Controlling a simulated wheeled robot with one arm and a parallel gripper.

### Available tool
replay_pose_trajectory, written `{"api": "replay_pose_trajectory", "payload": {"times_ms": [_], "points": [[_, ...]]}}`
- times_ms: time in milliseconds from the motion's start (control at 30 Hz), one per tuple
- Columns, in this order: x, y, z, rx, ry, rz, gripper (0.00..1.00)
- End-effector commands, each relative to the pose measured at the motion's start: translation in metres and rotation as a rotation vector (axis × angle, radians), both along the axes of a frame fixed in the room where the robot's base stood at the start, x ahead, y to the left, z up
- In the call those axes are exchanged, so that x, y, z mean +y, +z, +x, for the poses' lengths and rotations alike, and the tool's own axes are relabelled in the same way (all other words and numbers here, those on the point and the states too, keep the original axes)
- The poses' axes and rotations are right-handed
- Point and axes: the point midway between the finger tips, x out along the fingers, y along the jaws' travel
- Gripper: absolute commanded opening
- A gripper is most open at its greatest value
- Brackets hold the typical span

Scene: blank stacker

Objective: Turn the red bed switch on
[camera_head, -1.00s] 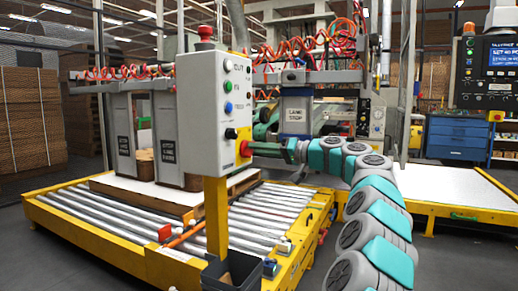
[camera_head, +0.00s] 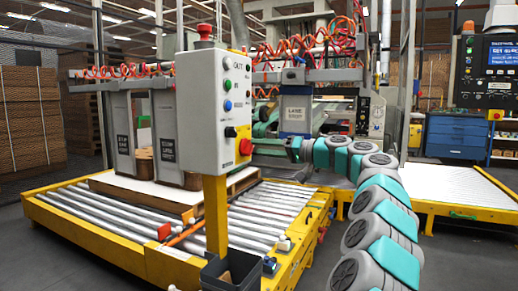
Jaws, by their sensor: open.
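A red switch on a yellow plate (camera_head: 245,146) sits on the right side of the grey control box (camera_head: 205,115). It looks like the task's red bed switch, but I cannot read a label or tell its position. My gripper (camera_head: 258,148) is just right of it, at the end of my grey and teal arm, which reaches in from the lower right. It is open, with nothing seen between the fingers. The fingertips are small and dark against the machine, so I cannot tell whether they touch the switch.
A yellow-framed roller bed (camera_head: 90,222) lies below. A screen panel (camera_head: 490,70) hangs at the upper right.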

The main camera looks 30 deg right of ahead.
Motion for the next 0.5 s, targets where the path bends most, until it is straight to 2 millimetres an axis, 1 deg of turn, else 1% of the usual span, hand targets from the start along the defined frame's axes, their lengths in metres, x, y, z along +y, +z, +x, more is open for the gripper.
{"api": "replay_pose_trajectory", "payload": {"times_ms": [100,300,400,500], "points": [[-0.013,0.0,-0.015,-0.001,-0.004,0.002,0.5],[-0.032,0.0,-0.04,0.0,-0.001,0.001,0.5],[-0.037,0.0,-0.047,0.0,-0.001,0.003,0.5],[-0.039,0.0,-0.05,0.0,0.0,0.002,0.5]]}}
